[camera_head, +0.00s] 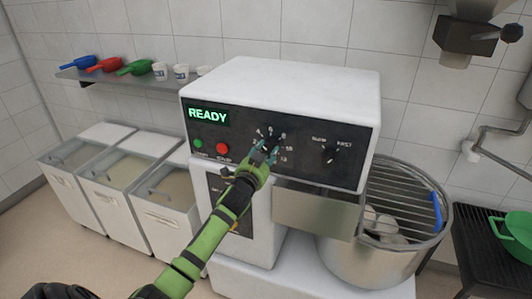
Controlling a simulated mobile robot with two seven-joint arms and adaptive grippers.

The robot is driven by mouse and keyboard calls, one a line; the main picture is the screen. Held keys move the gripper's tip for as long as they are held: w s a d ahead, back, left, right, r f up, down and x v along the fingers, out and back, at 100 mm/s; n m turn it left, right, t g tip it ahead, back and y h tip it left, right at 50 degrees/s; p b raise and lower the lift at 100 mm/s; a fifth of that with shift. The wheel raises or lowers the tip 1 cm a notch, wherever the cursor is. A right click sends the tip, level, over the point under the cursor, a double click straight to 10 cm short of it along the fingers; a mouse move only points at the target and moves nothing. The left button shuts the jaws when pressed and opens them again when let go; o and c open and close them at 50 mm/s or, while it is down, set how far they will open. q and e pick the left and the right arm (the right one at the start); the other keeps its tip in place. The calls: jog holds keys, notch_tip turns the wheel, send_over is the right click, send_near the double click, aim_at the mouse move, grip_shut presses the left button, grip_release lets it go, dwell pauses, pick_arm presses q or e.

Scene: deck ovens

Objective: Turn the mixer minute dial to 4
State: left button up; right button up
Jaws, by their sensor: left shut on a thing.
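The mixer (280,84) is a white machine with a black control panel. The minute dial (271,143) sits in the middle of the panel with numbers printed around it. The 4 shows at its upper left and the 6 at its top. My left gripper (264,151) reaches up from below and is shut on the dial. The fingers cover much of the knob, so I cannot tell which number it points to. My right gripper is not in view.
A speed knob (328,155) is right of the dial; green (198,143) and red (222,147) buttons are left, under a display (208,115) reading READY. A caged bowl (385,245) stands at lower right. Lidded bins (155,215) stand left.

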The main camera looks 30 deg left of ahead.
pick_arm(q)
jog(key=shift+f, duration=0.35)
jog(key=o, duration=1.2)
jog(key=shift+c, duration=0.2)
jog(key=shift+a+r, duration=0.1)
jog(key=shift+a, duration=0.05)
jog(key=shift+r, duration=0.1)
jog(key=shift+s, duration=0.2)
jog(key=v, duration=1.1)
jog(key=shift+s, duration=0.3)
